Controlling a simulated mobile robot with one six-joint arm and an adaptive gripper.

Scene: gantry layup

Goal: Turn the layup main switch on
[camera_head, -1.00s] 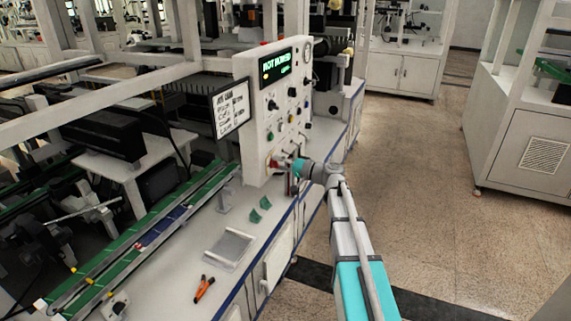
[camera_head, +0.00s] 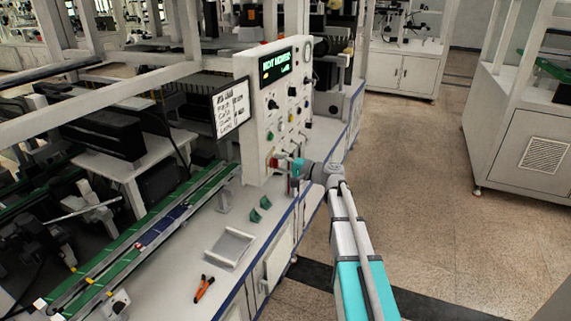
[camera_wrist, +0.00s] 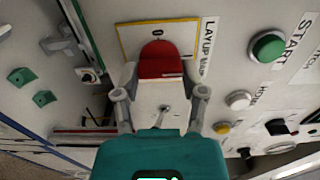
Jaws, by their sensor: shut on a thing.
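The layup main switch (camera_wrist: 161,60) is a red knob on a yellow-edged plate with a "0" above it. The label beside it reads "LAYUP M…", partly cut off. In the wrist view my gripper (camera_wrist: 160,72) has one finger on each side of the red knob and is shut on it. In the head view my gripper (camera_head: 291,167) is at the lower part of the white control panel (camera_head: 254,120), and the switch is mostly hidden behind it.
A green START button (camera_wrist: 268,46), a white button (camera_wrist: 238,100) and a yellow button (camera_wrist: 222,128) sit right of the switch. On the bench lie green pieces (camera_head: 260,209), a grey tray (camera_head: 229,248) and orange-handled pliers (camera_head: 204,288).

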